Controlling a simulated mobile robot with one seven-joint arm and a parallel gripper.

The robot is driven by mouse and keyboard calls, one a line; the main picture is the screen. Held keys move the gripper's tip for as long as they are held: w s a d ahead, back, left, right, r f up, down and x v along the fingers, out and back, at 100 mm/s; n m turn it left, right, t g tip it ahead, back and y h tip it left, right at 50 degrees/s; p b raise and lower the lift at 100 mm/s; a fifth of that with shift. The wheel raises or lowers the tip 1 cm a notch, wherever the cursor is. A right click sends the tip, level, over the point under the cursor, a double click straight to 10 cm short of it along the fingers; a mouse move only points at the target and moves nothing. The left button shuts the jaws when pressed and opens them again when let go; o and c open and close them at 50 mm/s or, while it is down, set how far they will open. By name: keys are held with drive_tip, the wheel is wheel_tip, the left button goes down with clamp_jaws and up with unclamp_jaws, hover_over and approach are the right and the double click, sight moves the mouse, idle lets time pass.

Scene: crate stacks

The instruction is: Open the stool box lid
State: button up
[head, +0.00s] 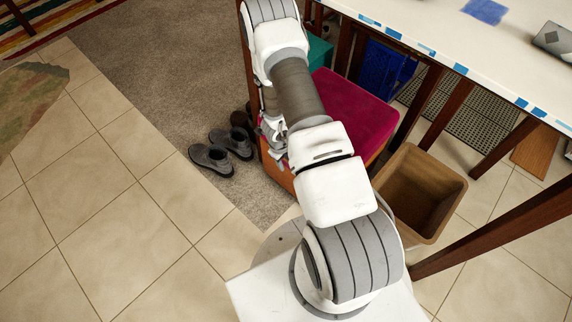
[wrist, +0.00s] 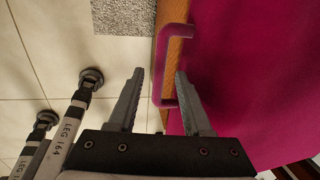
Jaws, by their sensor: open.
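The stool box has a flat magenta lid (head: 350,108) and an orange wooden side (head: 280,177); it stands beside the white table, partly hidden by my arm. In the wrist view the magenta lid (wrist: 245,75) fills the right side, with a wooden edge (wrist: 175,50). A pinkish handle (wrist: 161,65) sticks out at that edge. My gripper (wrist: 159,72) is open, one finger on each side of the handle's near end in the picture; contact cannot be told. In the head view the gripper is mostly hidden beside the box's left side. The lid looks shut.
A brown open bin (head: 440,175) stands right of the box. A white table (head: 470,40) with dark legs rises behind and to the right. Dark shoes (head: 212,160) lie on the grey carpet (head: 160,75) to the left. The tiled floor (head: 120,215) at lower left is clear.

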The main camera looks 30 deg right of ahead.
drive_tip(key=shift+f, duration=0.45)
clamp_jaws()
idle(1.2)
